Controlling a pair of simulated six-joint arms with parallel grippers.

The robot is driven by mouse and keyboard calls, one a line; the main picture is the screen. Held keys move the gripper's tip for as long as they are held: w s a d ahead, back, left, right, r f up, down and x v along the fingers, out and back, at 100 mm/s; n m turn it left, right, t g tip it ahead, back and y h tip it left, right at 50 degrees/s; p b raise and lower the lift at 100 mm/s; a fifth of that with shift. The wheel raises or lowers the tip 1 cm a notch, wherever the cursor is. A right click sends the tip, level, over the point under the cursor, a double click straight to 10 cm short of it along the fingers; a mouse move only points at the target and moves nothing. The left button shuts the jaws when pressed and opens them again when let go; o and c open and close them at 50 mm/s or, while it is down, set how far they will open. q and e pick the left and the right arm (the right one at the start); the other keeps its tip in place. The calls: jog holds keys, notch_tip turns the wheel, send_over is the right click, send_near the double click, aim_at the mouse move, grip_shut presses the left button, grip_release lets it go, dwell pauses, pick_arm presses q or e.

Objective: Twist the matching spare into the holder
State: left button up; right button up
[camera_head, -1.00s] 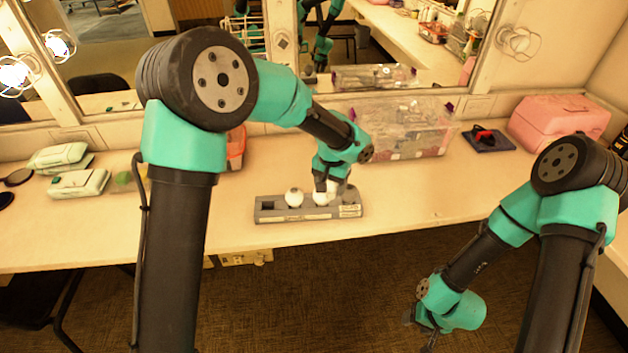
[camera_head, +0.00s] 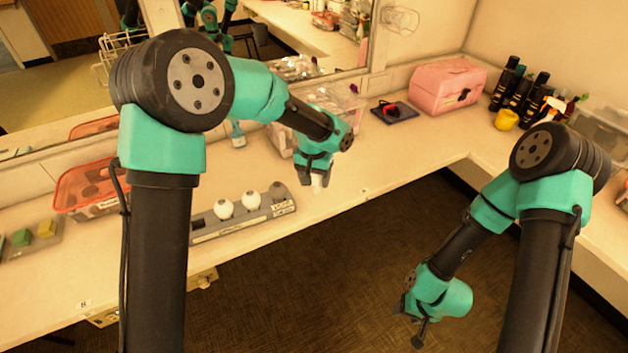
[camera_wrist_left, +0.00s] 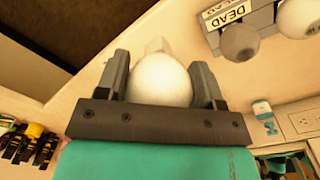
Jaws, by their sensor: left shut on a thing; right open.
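My left gripper (camera_head: 318,174) is shut on a round white bulb (camera_wrist_left: 161,80), a finger on each side of it in the left wrist view. It holds the bulb to the right of the grey rack (camera_head: 240,222), apart from it. In the rack stand two white bulbs (camera_head: 223,209) (camera_head: 251,200) and a darker grey bulb (camera_head: 278,190) at the right end. A label reading DEAD (camera_wrist_left: 228,12) is beside the grey bulb. My right gripper (camera_head: 411,325) is open and empty in front of the counter. I cannot tell which fitting is the holder.
A clear unlit globe (camera_head: 400,18) is on the mirror frame. A clear bag (camera_head: 340,104) is behind my left gripper. A pink box (camera_head: 447,86), dark bottles (camera_head: 518,88) and a yellow cup (camera_head: 507,120) stand at the back right. The counter right of the rack is free.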

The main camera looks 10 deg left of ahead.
pick_arm(q)
jog(key=w+a+r+n+t+h, duration=0.2)
jog(key=w+a+r+n+h, duration=0.15)
jog(key=w+n, duration=0.2)
jog(key=w+a+r+n+t+h, duration=0.25)
jog(key=w+r+n, duration=0.2)
jog(key=w, duration=0.25)
jog(key=w+a+r+n+t+y, duration=0.2)
jog(key=w+a+r+n+t, duration=0.15)
jog(key=a, duration=0.25)
jog(key=w+a+r+n+t+y, duration=0.1)
jog(key=w+a+r+n+t, duration=0.3)
jog(key=a, duration=0.3)
jog(key=s+a+r+n+t+y, duration=0.1)
jog(key=a+r+n+y, duration=0.3)
jog(key=a, duration=0.6)
jog(key=s+a+r+n+t+y, duration=0.2)
jog(key=s+a+r+n+y, duration=0.1)
jog(key=a+n+y, duration=0.4)
jog(key=a+y, duration=0.2)
jog(key=a, duration=0.1)
jog(key=shift+s+a+r, duration=0.15)
jog(key=shift+a+r, duration=0.05)
jog(key=shift+r, duration=0.15)
jog(key=x, duration=0.7)
jog(key=shift+w+a, duration=0.2)
jog(key=shift+w, duration=0.1)
